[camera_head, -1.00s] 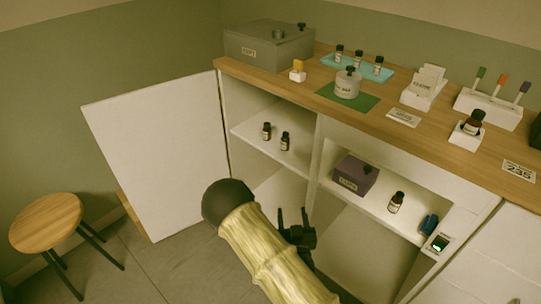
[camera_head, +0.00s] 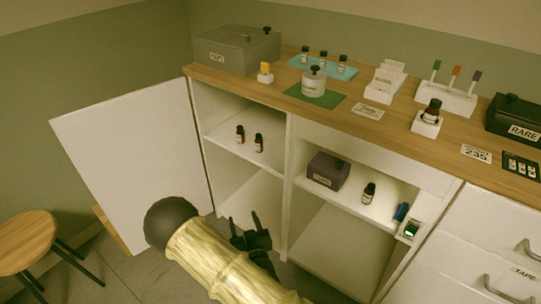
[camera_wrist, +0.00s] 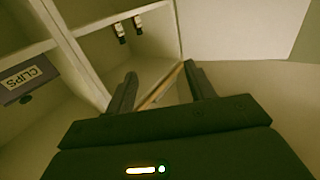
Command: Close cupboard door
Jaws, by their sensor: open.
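The white cupboard door (camera_head: 135,165) stands wide open on the left, hinged at the left edge of the cupboard (camera_head: 284,190). In the wrist view the door (camera_wrist: 245,22) fills the upper right. My gripper (camera_head: 244,221) is open and empty in front of the left compartment, to the right of the door and apart from it. In the wrist view my gripper's fingers (camera_wrist: 160,80) point toward the cupboard's lower area, with a clear gap between them. My arm hides part of the floor below the door.
Two small dark bottles (camera_head: 249,139) stand on the left shelf. A dark labelled box (camera_head: 328,171) and another bottle (camera_head: 369,193) stand on the right shelf. A wooden stool (camera_head: 28,242) stands left of the door. The wooden counter (camera_head: 300,108) above holds several items.

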